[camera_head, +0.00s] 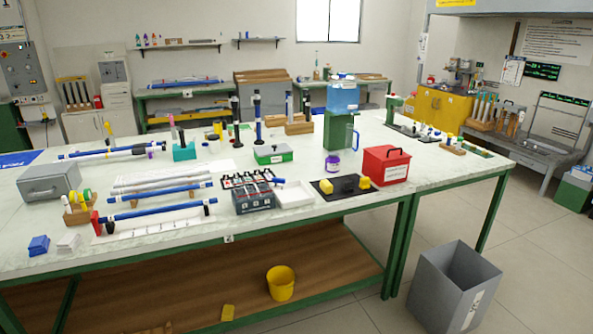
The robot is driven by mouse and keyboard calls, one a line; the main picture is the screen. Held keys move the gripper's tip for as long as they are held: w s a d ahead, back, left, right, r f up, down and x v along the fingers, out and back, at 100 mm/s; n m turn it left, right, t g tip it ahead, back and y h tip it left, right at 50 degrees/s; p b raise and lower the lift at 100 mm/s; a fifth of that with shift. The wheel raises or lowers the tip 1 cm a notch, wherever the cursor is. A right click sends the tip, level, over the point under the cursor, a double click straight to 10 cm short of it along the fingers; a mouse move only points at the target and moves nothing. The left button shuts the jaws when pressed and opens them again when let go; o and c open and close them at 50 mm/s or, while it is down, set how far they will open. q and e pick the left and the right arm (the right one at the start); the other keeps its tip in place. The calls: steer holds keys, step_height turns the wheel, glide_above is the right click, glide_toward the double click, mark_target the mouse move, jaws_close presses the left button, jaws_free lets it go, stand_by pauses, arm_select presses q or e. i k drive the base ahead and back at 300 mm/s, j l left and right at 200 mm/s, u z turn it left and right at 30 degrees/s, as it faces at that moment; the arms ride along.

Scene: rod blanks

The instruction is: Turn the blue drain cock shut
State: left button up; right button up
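A translucent blue tank (342,98) sits on a green stand (337,132) at the middle back of the workbench. A thin blue shape (353,136) hangs or stands along the stand's right side; I cannot tell what it is. I cannot make out a blue drain cock or its handle position at this size. Neither of my grippers shows in the head view.
A red box (385,165), a purple-lidded jar (332,163) and a black mat (322,188) with yellow blocks lie in front of the stand. Blue rods (160,210) crowd the left of the bench. A grey bin (452,290) stands on the floor at right.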

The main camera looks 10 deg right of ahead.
mark_target(275, 180)
steer(key=i+l+z, duration=0.1)
steer(key=i, duration=0.3)
steer(key=i+l+z, duration=0.15)
steer(key=i, duration=0.3)
